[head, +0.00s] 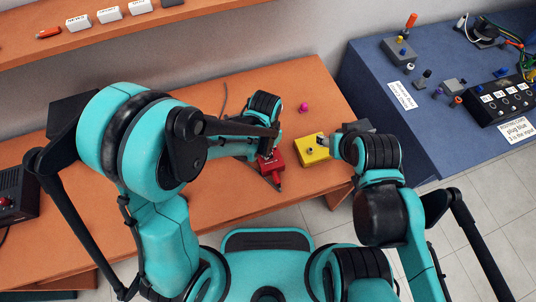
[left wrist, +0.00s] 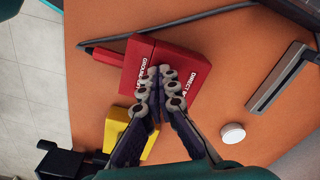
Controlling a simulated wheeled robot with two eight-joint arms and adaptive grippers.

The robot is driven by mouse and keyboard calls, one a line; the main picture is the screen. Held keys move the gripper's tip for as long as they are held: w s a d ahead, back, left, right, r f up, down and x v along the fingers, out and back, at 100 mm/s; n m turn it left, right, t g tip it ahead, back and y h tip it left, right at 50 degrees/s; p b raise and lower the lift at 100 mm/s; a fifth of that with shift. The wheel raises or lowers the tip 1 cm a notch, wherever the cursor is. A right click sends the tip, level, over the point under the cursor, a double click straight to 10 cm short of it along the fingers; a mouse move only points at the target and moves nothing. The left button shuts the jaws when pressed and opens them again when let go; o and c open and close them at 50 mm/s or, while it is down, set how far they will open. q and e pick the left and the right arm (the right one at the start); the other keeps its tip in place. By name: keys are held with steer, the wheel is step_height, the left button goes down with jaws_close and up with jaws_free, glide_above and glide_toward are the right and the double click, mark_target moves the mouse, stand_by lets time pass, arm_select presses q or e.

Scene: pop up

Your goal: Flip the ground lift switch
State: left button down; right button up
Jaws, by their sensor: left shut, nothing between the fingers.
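A red box (head: 270,162) with white lettering sits on the orange table, beneath my left arm. In the left wrist view the red box (left wrist: 162,72) shows the words "GROUND LIFT" and "DIRECT" on its top, with a red plug at one end. The switch itself is not distinguishable. In the head view the left fingers are mostly hidden by the arm. My right gripper (head: 330,146) is beside the yellow box, its fingers unclear.
A yellow box (head: 312,150) stands right of the red one. A blue table (head: 365,85) with several devices and cables is at the right. A shelf (head: 150,27) runs along the back left. The table's front edge is near.

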arm_select(q)
steer(key=shift+r+p, duration=2.6)
steer(key=shift+r, duration=0.95)
steer(key=s+a+r+n+t, duration=0.2)
steer(key=a+r+n+t, duration=0.1)
steer(key=a+r, duration=0.4)
steer(key=s+a+r+n+t, duration=0.3)
steer(key=a+r+n+t, duration=0.1)
steer(key=a+r, duration=0.4)
steer(key=a+n, duration=0.1)
steer(key=a, duration=0.1)
steer(key=shift+a+b, duration=0.35)
steer(key=shift+a, duration=0.05)
